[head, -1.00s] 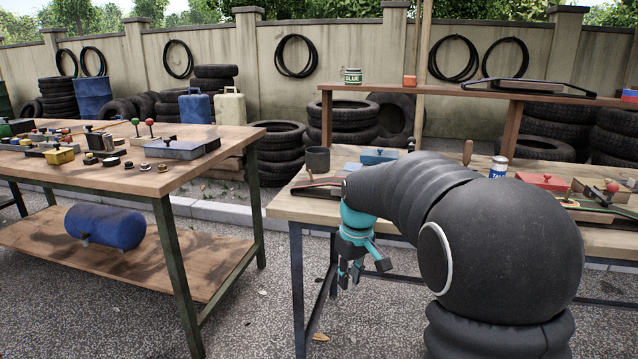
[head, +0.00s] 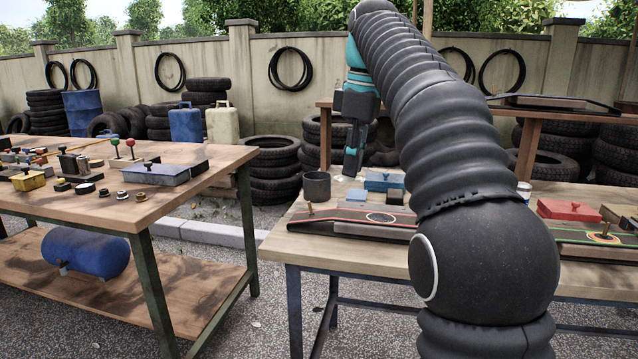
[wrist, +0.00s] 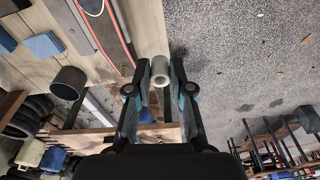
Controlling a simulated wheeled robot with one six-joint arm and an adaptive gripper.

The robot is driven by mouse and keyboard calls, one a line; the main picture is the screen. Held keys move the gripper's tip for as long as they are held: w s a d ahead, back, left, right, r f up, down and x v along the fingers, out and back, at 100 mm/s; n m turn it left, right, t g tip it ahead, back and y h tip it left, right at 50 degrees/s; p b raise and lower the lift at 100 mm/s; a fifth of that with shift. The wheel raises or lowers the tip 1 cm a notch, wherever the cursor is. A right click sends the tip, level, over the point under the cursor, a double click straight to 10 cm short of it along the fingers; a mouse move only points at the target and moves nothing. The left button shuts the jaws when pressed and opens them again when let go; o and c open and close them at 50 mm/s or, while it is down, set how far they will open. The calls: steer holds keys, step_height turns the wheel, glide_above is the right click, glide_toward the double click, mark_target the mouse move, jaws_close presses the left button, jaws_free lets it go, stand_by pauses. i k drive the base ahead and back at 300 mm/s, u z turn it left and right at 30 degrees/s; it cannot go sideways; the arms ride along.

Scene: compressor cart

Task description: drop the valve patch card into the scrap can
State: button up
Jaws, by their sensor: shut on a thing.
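The scrap can appears to be the dark grey open cylinder (head: 317,187) at the bench's back left corner; it also shows left of my fingers in the wrist view (wrist: 68,84). My gripper (head: 352,168) is raised over the back of the bench, a little right of the can in the head view, fingers pointing down. In the wrist view my gripper (wrist: 160,82) is shut on a small pale grey piece with a dark round centre (wrist: 160,70), which I take for the valve patch card. It is apart from the can. Its full shape is hidden by the fingertips.
A dark board with a red edge and white ring (head: 375,219) lies at the bench front. A blue box (head: 383,182) and a small blue block (head: 357,194) lie near the can. A cluttered second table (head: 100,205) stands left, across a gap.

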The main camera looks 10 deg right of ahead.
mark_target(316, 202)
steer(key=i, duration=1.1)
steer(key=u, duration=0.05)
